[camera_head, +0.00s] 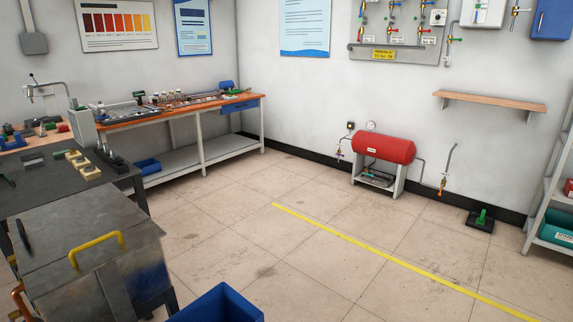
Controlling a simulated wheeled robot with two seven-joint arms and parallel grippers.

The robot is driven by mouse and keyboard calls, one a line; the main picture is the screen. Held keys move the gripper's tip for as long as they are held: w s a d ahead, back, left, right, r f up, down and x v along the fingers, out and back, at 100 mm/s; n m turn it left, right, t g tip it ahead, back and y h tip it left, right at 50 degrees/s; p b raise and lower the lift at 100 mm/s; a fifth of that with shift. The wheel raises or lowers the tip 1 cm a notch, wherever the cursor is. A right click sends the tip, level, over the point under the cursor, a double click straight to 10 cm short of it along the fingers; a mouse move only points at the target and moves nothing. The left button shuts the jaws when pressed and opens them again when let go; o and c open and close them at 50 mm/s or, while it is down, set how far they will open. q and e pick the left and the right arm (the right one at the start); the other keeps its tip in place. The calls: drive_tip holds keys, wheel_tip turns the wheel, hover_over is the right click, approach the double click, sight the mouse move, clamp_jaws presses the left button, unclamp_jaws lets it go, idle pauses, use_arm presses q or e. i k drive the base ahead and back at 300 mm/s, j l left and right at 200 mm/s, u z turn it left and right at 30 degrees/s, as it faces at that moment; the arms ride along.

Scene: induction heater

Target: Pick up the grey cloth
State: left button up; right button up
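I cannot make out a grey cloth anywhere in the head view. The dark table (60,195) at the left carries several small blocks and dark items, too small to identify for certain. Neither of my grippers is in view.
A metal box with a yellow handle (97,245) fills the lower left, with a blue bin (218,303) beside it. A workbench (180,112) lines the back wall. A red tank (383,147) and shelving (548,190) stand right. Floor around the yellow line (370,254) is clear.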

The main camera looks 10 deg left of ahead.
sight(36, 164)
drive_tip(key=i+l+z, duration=0.2)
drive_tip(key=i+z, duration=0.15)
drive_tip(key=i, duration=0.15)
drive_tip(key=i+z, duration=0.3)
drive_tip(key=i, duration=0.25)
drive_tip(key=i+z, duration=0.35)
drive_tip(key=i, duration=0.2)
drive_tip(key=i+u, duration=0.8)
drive_tip(key=i, duration=0.15)
drive_tip(key=i+l+u, duration=0.4)
drive_tip(key=i+j+u, duration=0.25)
drive_tip(key=u, duration=0.15)
drive_tip(key=i+u, duration=1.3)
drive_tip(key=i, duration=0.45)
drive_tip(key=i+u, duration=0.1)
drive_tip(key=i, duration=0.45)
drive_tip(key=i+l+u, duration=0.1)
drive_tip(key=i, duration=0.45)
drive_tip(key=i+l+u, duration=0.1)
drive_tip(key=i, duration=0.45)
drive_tip(key=l, duration=0.1)
